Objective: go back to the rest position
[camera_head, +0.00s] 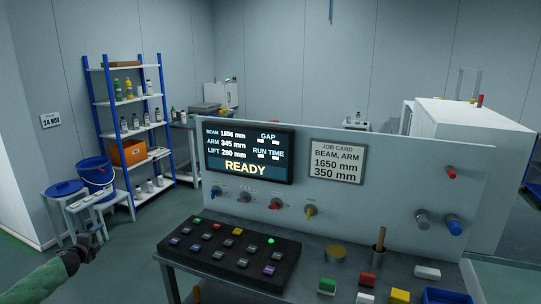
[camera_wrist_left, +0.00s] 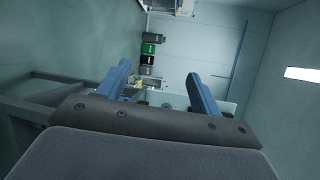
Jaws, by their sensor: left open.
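My left gripper (camera_head: 84,222) is at the lower left in the head view, left of the panel fixture and clear of it. In the left wrist view its two blue fingers (camera_wrist_left: 160,92) stand apart with nothing held between them. My right gripper is in neither view. The panel fixture (camera_head: 390,212) stands upright at the centre. Its screen (camera_head: 248,154) reads BEAM 1656 mm, ARM 345 mm, LIFT 280 mm and READY.
A black button console (camera_head: 228,254) with a lit green button sits before the panel. Loose coloured blocks (camera_head: 368,280) and a blue bin (camera_head: 446,296) lie to its right. A blue shelf rack (camera_head: 166,110), stools (camera_head: 64,188) and a blue bucket (camera_head: 96,176) stand at the left.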

